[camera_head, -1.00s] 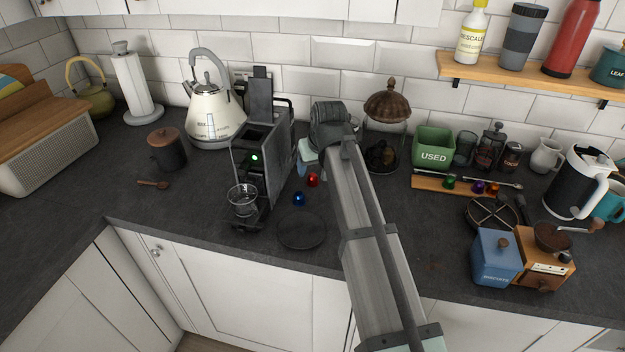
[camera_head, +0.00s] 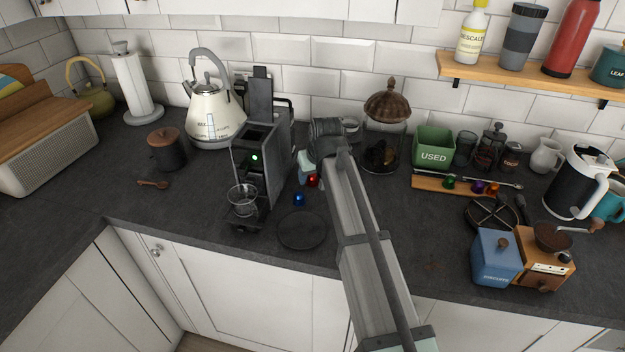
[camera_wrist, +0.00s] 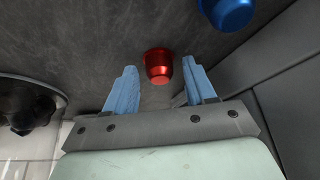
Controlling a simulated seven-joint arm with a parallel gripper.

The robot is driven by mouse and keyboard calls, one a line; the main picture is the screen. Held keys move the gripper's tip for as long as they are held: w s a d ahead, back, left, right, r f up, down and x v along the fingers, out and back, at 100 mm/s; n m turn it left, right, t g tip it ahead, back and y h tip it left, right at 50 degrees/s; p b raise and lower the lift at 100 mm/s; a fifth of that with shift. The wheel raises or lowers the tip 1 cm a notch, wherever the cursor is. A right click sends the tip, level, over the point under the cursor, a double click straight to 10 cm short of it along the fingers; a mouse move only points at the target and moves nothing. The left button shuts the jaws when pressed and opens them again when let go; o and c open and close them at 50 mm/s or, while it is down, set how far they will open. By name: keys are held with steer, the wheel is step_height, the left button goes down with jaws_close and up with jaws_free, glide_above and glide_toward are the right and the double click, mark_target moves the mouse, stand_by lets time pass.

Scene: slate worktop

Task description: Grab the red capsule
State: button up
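The red capsule (camera_wrist: 158,66) lies on the dark worktop. My gripper is open, with a gap to the left finger; contact with the right finger cannot be told. In the head view the red capsule (camera_head: 312,181) shows beside the light-coloured gripper (camera_head: 306,174), partly covered by my arm.
A blue capsule (camera_head: 299,198) lies close to the red one, also in the wrist view (camera_wrist: 230,12). The black coffee machine (camera_head: 262,160) stands left. A glass jar with a brown lid (camera_head: 387,105) stands behind right. A round dark disc (camera_head: 301,229) lies in front.

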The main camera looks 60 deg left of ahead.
steer(key=c, duration=0.9)
steer(key=shift+r, duration=0.1)
